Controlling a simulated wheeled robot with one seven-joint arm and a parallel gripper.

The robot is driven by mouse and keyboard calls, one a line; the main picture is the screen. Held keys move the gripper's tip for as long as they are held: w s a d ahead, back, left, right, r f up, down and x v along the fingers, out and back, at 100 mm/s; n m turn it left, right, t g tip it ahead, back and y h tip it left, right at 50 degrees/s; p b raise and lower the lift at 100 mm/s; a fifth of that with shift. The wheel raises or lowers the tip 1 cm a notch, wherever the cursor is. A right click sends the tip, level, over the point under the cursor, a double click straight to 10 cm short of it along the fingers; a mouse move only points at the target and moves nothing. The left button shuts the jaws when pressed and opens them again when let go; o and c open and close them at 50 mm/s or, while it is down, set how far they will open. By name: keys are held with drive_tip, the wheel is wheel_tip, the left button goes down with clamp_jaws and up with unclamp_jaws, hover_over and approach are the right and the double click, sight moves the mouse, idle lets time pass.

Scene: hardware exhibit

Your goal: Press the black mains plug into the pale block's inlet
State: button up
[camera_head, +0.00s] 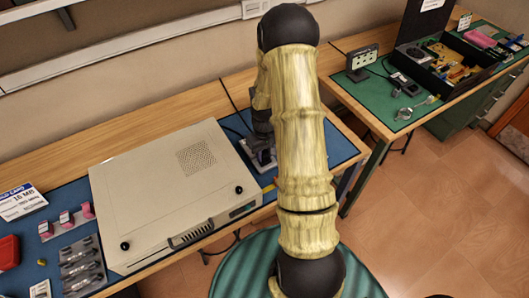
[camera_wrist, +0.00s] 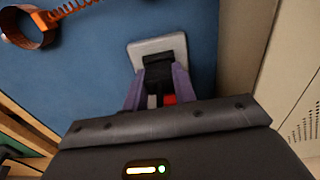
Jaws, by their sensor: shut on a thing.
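In the wrist view the pale block (camera_wrist: 150,46) lies on the blue mat, just beyond my fingertips. The black mains plug (camera_wrist: 158,74) is between the two purple fingers of my gripper (camera_wrist: 159,82), which is shut on it. The plug's front end overlaps the block's near part in this view. I cannot tell whether it touches the block or how far it is in the inlet, which is hidden. In the head view part of the pale block (camera_head: 266,159) shows beside my arm, and the arm hides most of the gripper and plug.
A large beige case (camera_head: 160,195) stands left of the work spot, close by. Its side also shows at the wrist view's right (camera_wrist: 293,100). An orange coiled cord (camera_wrist: 33,32) lies at upper left there. Blue mat (camera_head: 340,147) is free to the right.

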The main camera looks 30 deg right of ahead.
drive_tip(key=shift+f, duration=0.35)
drive_tip(key=o, duration=0.8)
drive_tip(key=shift+o, duration=0.2)
drive_tip(key=shift+s, duration=0.1)
drive_tip(key=shift+a+f, duration=0.1)
drive_tip(key=shift+a, duration=0.1)
drive_tip(key=shift+c, duration=0.3)
drive_tip(key=shift+o, duration=0.2)
drive_tip(key=shift+o, duration=0.7)
drive_tip(key=shift+r, duration=0.35)
drive_tip(key=shift+d+r+p, duration=0.2)
drive_tip(key=shift+r+p, duration=0.15)
drive_tip(key=shift+r, duration=0.05)
